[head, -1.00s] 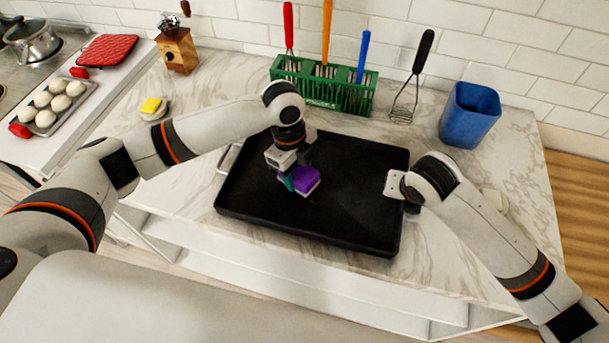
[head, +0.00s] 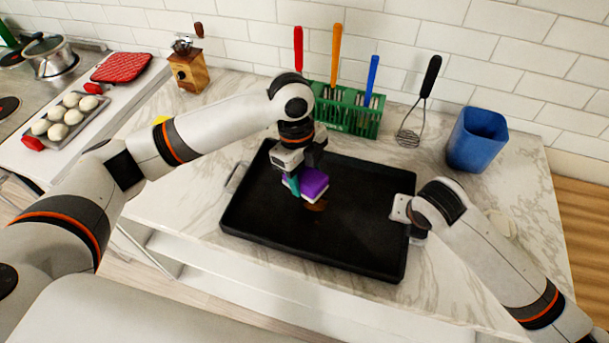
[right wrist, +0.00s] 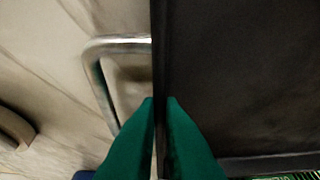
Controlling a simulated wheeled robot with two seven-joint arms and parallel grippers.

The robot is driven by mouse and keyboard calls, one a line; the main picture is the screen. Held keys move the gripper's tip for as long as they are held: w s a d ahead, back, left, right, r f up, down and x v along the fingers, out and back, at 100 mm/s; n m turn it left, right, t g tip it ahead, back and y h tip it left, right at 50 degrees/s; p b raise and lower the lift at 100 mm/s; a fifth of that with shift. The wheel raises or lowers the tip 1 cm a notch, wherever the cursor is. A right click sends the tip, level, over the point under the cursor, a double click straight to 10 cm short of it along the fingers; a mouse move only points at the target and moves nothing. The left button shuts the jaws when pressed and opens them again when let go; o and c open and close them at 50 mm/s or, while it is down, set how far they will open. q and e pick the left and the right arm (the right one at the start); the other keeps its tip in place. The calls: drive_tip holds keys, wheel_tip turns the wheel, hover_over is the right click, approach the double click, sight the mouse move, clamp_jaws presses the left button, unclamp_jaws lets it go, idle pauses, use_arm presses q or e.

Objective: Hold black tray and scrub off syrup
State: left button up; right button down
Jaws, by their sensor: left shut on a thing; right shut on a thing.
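The black tray (head: 256,223) lies on the marble counter, with a metal handle on its left side. A brown syrup patch (head: 316,206) shows on its floor near the middle. My left gripper (head: 304,177) is shut on a purple sponge (head: 315,187), just above and behind the patch; I cannot tell if the sponge touches the tray. My right gripper is at the tray's right side, its fingers mostly hidden in the head view. In the right wrist view its green fingers (right wrist: 161,101) are shut on the tray's rim, beside a metal handle (right wrist: 118,42).
A green rack (head: 346,112) with coloured-handled utensils stands behind the tray. A wooden grinder (head: 188,70) stands at the back left. The counter in front of the grinder is mostly clear.

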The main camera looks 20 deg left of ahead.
drive_tip(key=c, duration=1.5)
unclamp_jaws()
drive_tip(key=v, duration=1.2)
drive_tip(key=shift+s+f, duration=0.1)
